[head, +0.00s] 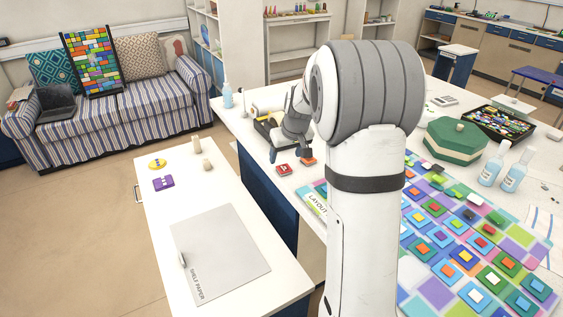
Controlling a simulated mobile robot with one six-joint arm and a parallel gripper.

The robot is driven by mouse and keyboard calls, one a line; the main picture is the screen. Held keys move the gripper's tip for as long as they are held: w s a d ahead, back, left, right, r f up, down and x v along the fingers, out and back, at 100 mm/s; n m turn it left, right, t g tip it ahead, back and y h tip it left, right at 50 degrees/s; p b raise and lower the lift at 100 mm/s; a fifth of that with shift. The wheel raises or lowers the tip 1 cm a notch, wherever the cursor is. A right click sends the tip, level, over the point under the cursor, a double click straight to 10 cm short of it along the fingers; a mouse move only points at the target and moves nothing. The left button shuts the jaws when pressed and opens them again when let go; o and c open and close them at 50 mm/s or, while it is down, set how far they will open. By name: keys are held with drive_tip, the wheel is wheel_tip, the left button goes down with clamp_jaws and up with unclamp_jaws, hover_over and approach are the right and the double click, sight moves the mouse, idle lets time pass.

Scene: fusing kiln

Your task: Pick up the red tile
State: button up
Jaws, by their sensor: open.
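The red tile (284,169), with a paler piece on top, lies on the white table near its left edge. My gripper (289,154) is open and just above and behind the tile in the picture, pointing down. I see nothing held between its fingers. It looks apart from the red tile, though the height gap is hard to judge. An orange-red piece (307,161) lies close to the right finger, partly hidden by it. My arm hides part of the table to the right.
A colourful layout sheet (414,295) with several stacked tiles covers the right of the table. A green lidded box (455,139) and clear bottles (494,166) stand behind it. A lower white bench (235,268) at left holds purple and yellow tiles and shelf paper.

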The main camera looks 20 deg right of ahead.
sight(284, 168)
drive_tip(key=x, duration=0.3)
drive_tip(key=w+d+p+x, duration=0.1)
drive_tip(key=x, duration=0.5)
drive_tip(key=shift+w+d+f, duration=0.1)
drive_tip(key=shift+w+d, duration=0.15)
drive_tip(key=shift+d, duration=0.15)
drive_tip(key=shift+c, duration=0.2)
drive_tip(key=c, duration=1)
